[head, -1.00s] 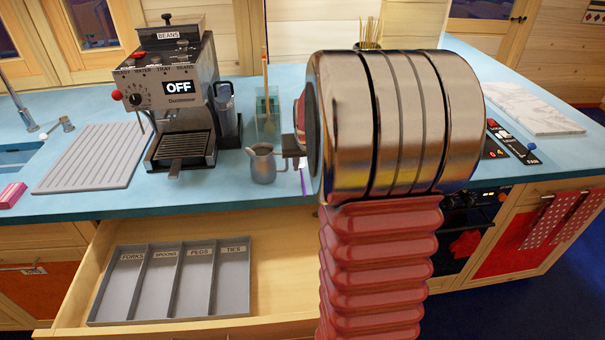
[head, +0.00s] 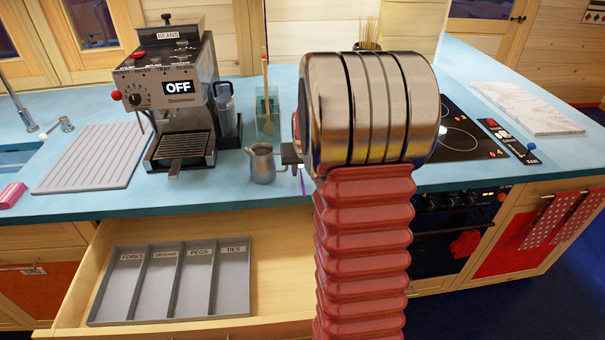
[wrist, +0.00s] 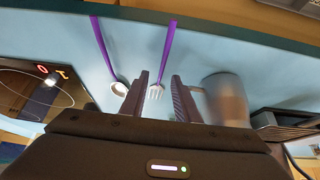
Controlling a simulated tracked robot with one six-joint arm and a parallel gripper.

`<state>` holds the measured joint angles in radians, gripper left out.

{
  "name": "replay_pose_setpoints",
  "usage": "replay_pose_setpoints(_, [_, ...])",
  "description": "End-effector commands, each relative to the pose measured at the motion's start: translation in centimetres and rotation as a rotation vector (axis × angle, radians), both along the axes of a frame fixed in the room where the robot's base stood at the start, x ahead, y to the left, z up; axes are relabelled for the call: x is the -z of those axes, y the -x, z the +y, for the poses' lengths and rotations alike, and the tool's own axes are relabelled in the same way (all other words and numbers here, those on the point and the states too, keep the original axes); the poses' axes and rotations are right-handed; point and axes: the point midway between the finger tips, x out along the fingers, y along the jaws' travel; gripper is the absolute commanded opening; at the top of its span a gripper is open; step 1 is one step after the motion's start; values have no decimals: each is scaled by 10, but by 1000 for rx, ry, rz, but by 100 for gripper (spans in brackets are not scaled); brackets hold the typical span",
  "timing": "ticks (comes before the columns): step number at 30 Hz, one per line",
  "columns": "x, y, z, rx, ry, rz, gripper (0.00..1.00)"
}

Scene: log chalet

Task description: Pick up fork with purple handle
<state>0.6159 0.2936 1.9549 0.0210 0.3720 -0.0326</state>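The fork (wrist: 164,62) with a purple handle lies on the blue counter in the wrist view, its silver tines pointing toward my gripper (wrist: 160,88). My gripper is open, with the tines showing between its two dark fingers; I cannot tell the height gap. A spoon (wrist: 102,45), also purple-handled, lies beside the fork on the left. In the head view my gripper (head: 292,160) is seen side-on beside the metal jug. A sliver of a purple handle (head: 303,183) shows just below it; my arm hides the rest.
A metal jug (head: 262,165) stands close to my gripper; it also shows in the wrist view (wrist: 226,98). A coffee machine (head: 175,95) stands farther left. An open drawer below holds a grey divided tray (head: 170,322). A hob (head: 462,135) lies right of my arm.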

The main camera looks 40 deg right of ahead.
Motion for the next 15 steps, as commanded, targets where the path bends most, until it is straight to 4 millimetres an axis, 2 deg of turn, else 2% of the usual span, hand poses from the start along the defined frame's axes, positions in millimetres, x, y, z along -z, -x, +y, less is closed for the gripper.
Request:
replay_pose_setpoints(4, [12,-5,-3,0,-1,2,28])
replay_pose_setpoints(15, [15,-7,-4,-1,0,0,28])
